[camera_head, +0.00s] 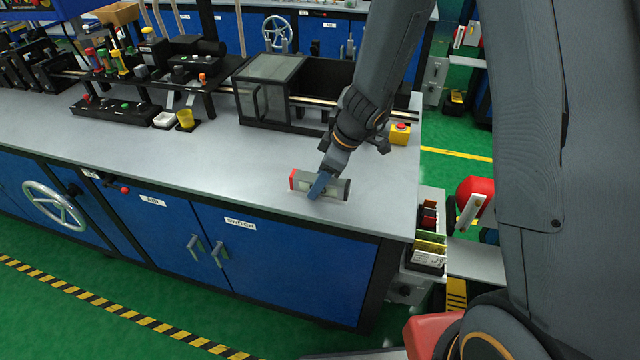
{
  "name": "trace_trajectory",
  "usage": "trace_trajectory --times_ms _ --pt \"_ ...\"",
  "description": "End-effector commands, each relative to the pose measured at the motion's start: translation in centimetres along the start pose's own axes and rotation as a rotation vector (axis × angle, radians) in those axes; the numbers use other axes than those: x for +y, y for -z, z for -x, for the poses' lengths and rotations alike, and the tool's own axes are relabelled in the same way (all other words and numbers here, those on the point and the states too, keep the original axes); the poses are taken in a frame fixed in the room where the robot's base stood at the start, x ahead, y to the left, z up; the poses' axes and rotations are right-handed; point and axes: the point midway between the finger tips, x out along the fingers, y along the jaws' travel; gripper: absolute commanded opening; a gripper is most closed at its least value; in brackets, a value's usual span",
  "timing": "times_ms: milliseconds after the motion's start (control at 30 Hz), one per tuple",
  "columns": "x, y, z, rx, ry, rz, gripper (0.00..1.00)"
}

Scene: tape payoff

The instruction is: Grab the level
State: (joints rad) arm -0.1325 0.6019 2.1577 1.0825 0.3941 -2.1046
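The level (336,188) is a short grey bar with a red end on its left. It stands on the grey bench top near the front edge, toward the bench's right end. My gripper (318,187) reaches down to it from the upper right.
The bench top (230,170) around the level is mostly clear. Behind it stands a black machine with a clear enclosure (268,90). A yellow box with a red button (400,134) sits at the right back.

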Motion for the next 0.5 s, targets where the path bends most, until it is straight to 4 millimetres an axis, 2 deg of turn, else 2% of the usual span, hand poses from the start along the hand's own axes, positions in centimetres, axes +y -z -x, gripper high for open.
trace_trajectory --times_ms 67,367,500 --pt "0.02 -0.01 0.02 0.000 0.000 0.000 0.48" --pt "0.02 -0.01 0.04 0.000 0.000 0.000 0.00" --pt "0.04 0.00 0.06 0.000 -0.001 0.000 0.00"
